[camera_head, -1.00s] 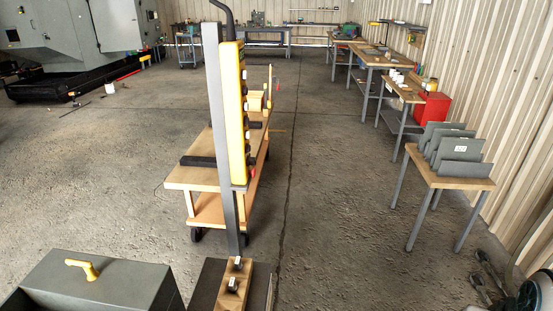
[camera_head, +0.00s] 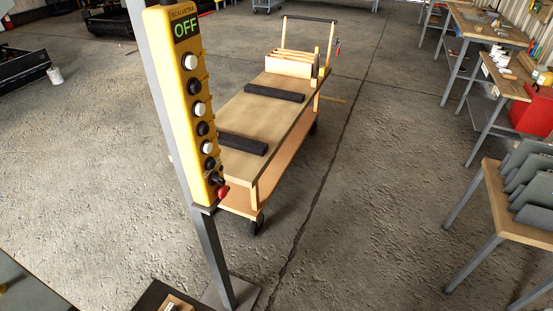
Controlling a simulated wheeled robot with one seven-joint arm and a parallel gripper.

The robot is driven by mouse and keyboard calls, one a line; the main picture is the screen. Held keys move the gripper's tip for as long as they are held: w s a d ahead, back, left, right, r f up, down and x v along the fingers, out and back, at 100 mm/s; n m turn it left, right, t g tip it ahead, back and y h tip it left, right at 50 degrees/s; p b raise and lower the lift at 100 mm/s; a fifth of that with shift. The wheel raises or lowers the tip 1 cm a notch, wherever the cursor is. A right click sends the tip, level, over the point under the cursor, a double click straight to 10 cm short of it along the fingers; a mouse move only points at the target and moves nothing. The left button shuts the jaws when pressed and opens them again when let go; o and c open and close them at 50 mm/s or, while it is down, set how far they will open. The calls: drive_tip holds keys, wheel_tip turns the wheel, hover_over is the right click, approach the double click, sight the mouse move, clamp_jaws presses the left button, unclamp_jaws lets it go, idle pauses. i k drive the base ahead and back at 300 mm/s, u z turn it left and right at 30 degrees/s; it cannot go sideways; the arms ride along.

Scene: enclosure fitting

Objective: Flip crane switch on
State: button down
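A yellow crane control box (camera_head: 184,105) is mounted on a grey upright post (camera_head: 212,248) left of the middle. A small display (camera_head: 186,28) at its top reads OFF in green. A column of white and black round buttons (camera_head: 198,109) runs down its face. Near its bottom is a small black switch or knob (camera_head: 214,178), and a red knob (camera_head: 223,192) sits at the lower edge. The exact position of the black switch is too small to tell. My gripper is not in view.
A wooden cart (camera_head: 257,110) with black bars stands behind the post. A table (camera_head: 483,205) with grey panels (camera_head: 528,180) is at right, with workbenches beyond. A grey box (camera_head: 30,290) is at the lower left. Open concrete floor (camera_head: 350,200) lies between the cart and right table.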

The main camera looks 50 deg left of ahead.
sight(214, 178)
drive_tip(key=i, duration=0.9)
drive_tip(key=u, duration=3.7)
